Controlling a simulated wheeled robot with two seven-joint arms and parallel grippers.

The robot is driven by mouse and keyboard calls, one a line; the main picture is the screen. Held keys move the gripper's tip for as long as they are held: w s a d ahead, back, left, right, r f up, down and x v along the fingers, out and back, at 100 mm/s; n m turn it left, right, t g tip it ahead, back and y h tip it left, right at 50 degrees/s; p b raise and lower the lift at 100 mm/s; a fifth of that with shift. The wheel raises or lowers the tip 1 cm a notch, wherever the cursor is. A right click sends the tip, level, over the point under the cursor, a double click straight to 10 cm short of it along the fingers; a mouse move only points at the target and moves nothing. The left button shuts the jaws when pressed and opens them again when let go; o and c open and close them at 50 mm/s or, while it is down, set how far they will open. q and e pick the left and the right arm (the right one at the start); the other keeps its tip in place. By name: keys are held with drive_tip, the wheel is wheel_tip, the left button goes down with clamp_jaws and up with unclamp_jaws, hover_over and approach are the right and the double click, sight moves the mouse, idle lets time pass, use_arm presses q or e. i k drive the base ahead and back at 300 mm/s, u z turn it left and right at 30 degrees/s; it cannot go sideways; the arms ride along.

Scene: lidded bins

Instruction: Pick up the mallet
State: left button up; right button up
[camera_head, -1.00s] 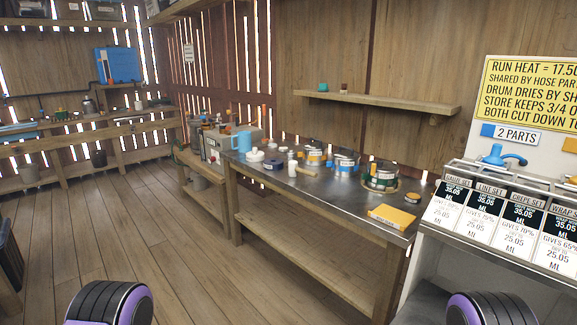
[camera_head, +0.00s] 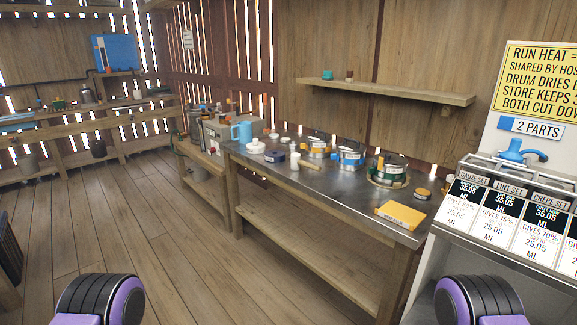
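What looks like the mallet lies on the metal-topped workbench (camera_head: 340,195), toward its left half. It has a pale upright head (camera_head: 295,160) and a light wooden handle (camera_head: 310,166) pointing right. It is small in the view, so its details are hard to tell. Neither of my grippers is in view. Only black and purple parts of my own arms show at the bottom left and bottom right, well short of the bench.
Several tins stand behind the mallet, including a blue-labelled tin (camera_head: 350,160). A yellow box (camera_head: 400,215) lies near the front right. A label-covered counter (camera_head: 510,210) stands right. Floor at left is clear.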

sight(297, 161)
drive_tip(key=u, duration=0.45)
drive_tip(key=k, duration=0.55)
drive_tip(key=u, duration=0.75)
drive_tip(key=i, duration=1.05)
drive_tip(key=z, duration=0.7)
drive_tip(key=i, duration=0.75)
drive_tip(key=z, duration=0.75)
